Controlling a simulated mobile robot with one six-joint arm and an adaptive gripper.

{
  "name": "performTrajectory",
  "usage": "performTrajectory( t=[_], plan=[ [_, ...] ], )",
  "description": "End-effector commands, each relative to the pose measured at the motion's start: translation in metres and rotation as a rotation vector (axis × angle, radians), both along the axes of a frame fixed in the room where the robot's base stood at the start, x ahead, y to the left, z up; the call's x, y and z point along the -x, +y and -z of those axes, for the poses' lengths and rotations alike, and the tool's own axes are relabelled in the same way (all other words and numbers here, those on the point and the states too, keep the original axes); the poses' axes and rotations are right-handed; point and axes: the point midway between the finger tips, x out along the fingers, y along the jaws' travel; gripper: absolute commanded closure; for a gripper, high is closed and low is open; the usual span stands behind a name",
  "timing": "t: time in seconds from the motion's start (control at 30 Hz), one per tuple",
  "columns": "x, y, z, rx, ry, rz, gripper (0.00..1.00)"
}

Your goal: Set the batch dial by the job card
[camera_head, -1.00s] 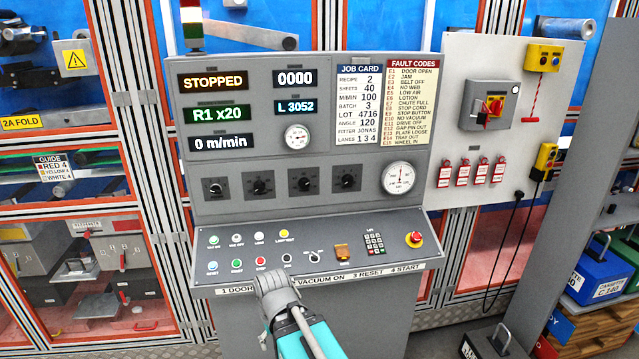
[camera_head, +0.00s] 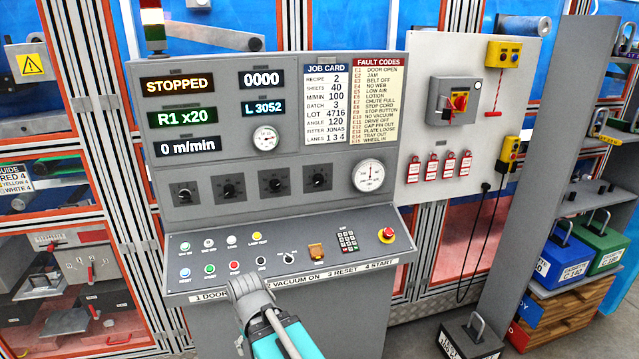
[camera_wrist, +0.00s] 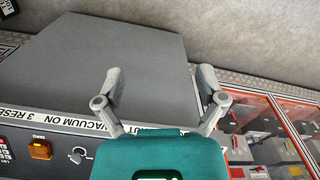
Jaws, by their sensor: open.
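The job card (camera_head: 327,106) on the grey control cabinet reads batch 3, with recipe 2, sheets 40 and angle 120. Four black dials sit in a row below the displays: the first (camera_head: 184,194), second (camera_head: 229,189), third (camera_head: 273,184) and fourth (camera_head: 317,180). Their labels and scales are too small to read, so I cannot tell which is the batch dial. My gripper (camera_head: 247,287) is low in front of the sloping desk's front edge, below the dials and apart from them. In the wrist view my gripper (camera_wrist: 160,85) has its two fingers spread, with nothing between them.
The sloping desk (camera_head: 200,245) carries buttons, a small selector (camera_head: 290,257), a keypad (camera_head: 347,240) and a red stop button (camera_head: 387,235). Displays show STOPPED (camera_head: 178,84) and R1 x20 (camera_head: 182,121). A grey post (camera_head: 545,170) stands at right.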

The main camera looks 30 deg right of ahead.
Motion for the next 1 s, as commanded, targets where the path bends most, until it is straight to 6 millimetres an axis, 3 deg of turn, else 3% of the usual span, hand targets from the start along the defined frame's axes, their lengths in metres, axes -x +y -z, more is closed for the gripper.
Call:
performTrajectory(
  t=[0.27, 0.47, 0.57, 0.77, 1.0],
  plan=[
    [-0.001, 0.0, 0.0, -0.003, -0.002, -0.002, 0.11],
    [-0.017, 0.0, -0.001, -0.061, -0.055, -0.037, 0.11],
    [-0.036, -0.001, -0.003, -0.123, -0.123, -0.075, 0.11],
    [-0.093, -0.011, -0.019, -0.272, -0.365, -0.169, 0.11],
    [-0.166, -0.053, -0.06, -0.352, -0.751, -0.22, 0.11]
  ],
)
